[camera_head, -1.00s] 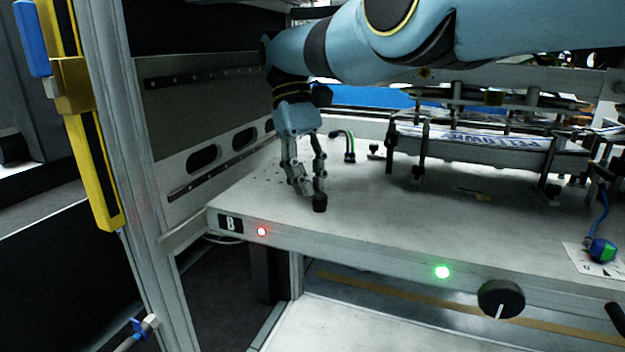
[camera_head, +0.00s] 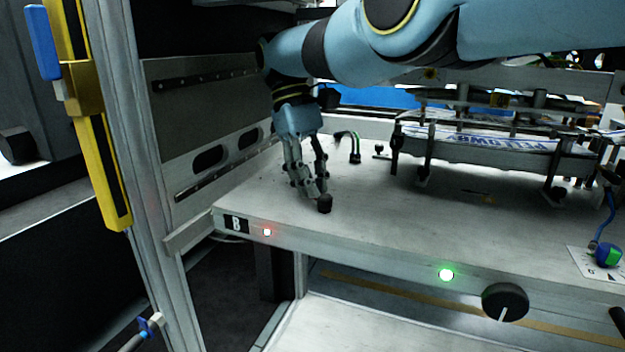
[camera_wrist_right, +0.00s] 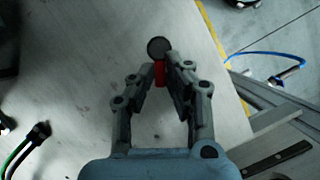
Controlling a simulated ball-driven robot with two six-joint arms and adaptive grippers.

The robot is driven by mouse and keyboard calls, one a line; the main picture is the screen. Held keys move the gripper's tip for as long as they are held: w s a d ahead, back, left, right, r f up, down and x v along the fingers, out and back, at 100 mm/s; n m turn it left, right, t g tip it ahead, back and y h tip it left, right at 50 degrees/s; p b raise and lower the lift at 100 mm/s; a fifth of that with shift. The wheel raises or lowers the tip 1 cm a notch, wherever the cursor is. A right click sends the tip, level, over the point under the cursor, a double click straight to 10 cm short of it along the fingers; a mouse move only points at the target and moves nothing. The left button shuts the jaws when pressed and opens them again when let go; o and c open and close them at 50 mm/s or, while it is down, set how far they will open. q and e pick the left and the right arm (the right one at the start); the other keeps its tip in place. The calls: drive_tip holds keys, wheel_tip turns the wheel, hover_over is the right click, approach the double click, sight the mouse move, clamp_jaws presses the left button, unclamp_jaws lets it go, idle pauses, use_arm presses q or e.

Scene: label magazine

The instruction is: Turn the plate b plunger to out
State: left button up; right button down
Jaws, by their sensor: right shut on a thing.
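The plate b plunger has a round black knob (camera_head: 325,204) near the front left of the white plate (camera_head: 385,224), behind the B label (camera_head: 236,224). The right wrist view shows the knob (camera_wrist_right: 158,47) with a red stem (camera_wrist_right: 159,73) under it. My right gripper (camera_head: 317,192) reaches down from above. Its fingers in the wrist view (camera_wrist_right: 162,75) are shut on the plunger, one on each side of the red stem. The fingers partly hide the stem, and the head view does not show it. My left gripper is not in view.
A red lamp (camera_head: 267,232), a green lamp (camera_head: 446,275) and a black dial (camera_head: 505,302) sit on the front edge. Black and green cables (camera_head: 355,150) rise behind the gripper. A raised rail assembly (camera_head: 490,150) stands to the right. A metal side panel (camera_head: 200,120) is at the left.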

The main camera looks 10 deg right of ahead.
drive_tip(key=c, duration=1.4)
unclamp_jaws()
drive_tip(key=shift+d+f, duration=0.1)
drive_tip(key=shift+f, duration=0.15)
drive_tip(key=shift+o, duration=0.2)
drive_tip(key=shift+r, duration=0.1)
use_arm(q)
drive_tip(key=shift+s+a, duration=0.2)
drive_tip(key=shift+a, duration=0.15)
